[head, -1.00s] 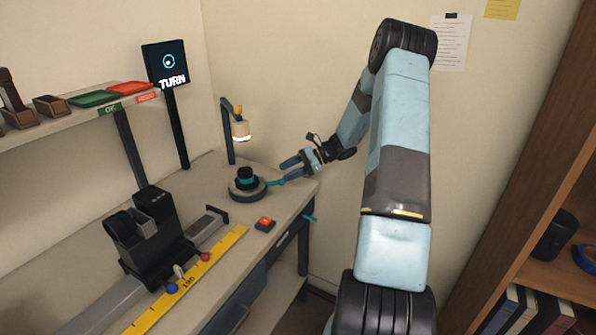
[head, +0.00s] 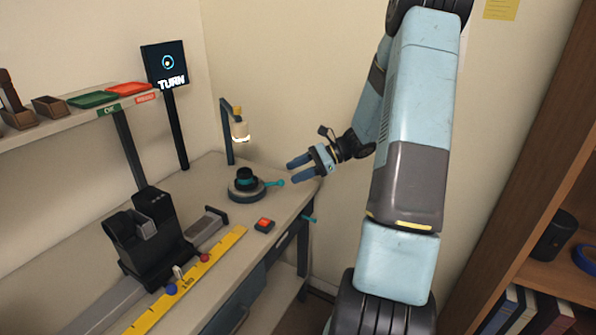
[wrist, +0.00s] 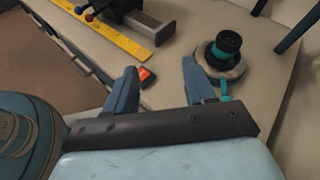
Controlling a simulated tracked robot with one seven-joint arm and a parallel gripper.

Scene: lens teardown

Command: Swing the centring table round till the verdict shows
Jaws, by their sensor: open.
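The centring table (head: 246,193) is a round grey base on the bench with a black and teal lens part (head: 245,177) upright on it. Its teal handle (head: 275,183) points right, toward my gripper. The screen (head: 167,64) on a post reads "TURN" under a blue ring. My gripper (head: 292,172) is open and empty, just above and right of the handle, apart from it in the head view. In the wrist view the table (wrist: 222,66) lies beyond the right finger, and the handle (wrist: 224,90) is partly hidden behind my gripper.
A lamp (head: 240,131) on a bracket stands behind the table. A red button box (head: 264,224) sits in front of it. A black bench device (head: 147,236) on a rail and a yellow ruler (head: 195,270) lie to the left. Green and red trays (head: 130,88) sit on the shelf.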

